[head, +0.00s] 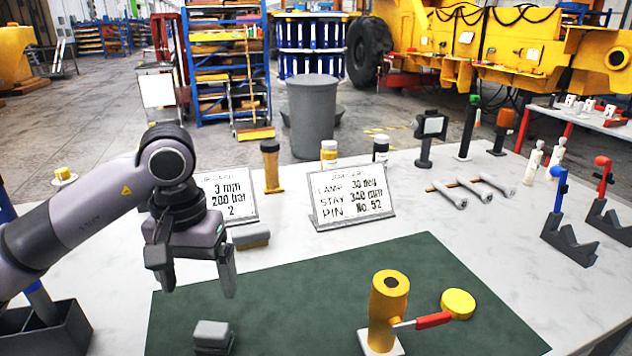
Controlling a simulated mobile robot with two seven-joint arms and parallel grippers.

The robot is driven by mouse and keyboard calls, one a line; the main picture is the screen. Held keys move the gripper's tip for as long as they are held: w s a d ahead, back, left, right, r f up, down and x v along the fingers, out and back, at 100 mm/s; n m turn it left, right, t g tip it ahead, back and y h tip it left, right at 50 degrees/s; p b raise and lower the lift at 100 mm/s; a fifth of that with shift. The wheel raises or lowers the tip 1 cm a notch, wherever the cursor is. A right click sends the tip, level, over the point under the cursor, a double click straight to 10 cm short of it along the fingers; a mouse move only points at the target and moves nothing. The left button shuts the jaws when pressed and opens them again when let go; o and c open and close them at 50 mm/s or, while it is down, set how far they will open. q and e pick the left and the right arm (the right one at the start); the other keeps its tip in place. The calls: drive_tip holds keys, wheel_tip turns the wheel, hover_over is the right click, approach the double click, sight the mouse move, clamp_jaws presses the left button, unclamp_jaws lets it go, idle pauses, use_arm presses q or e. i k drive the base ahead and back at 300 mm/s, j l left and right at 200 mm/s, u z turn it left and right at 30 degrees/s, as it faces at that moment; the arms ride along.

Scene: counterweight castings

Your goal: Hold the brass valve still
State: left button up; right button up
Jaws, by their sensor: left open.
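The brass valve (386,305) is a yellow upright cylinder with a dark opening on top. It stands on a small pale base on the green mat (290,290), near the front middle of the head view. A lever with a red grip (433,320) sticks out from it to the right, and a round yellow disc (458,303) shows at the lever's far end. My left gripper (198,284) is open and empty, fingers pointing down, well to the left of the valve and not touching it. My right gripper is out of the picture.
A grey block (212,336) sits on the mat below my left gripper. Two text cards (352,198) (230,195) stand behind the mat. Several grey rods (470,190) and dark V-shaped stands (570,240) are at the right. The mat between gripper and valve is clear.

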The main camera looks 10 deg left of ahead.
sight(388, 302)
drive_tip(key=k, duration=1)
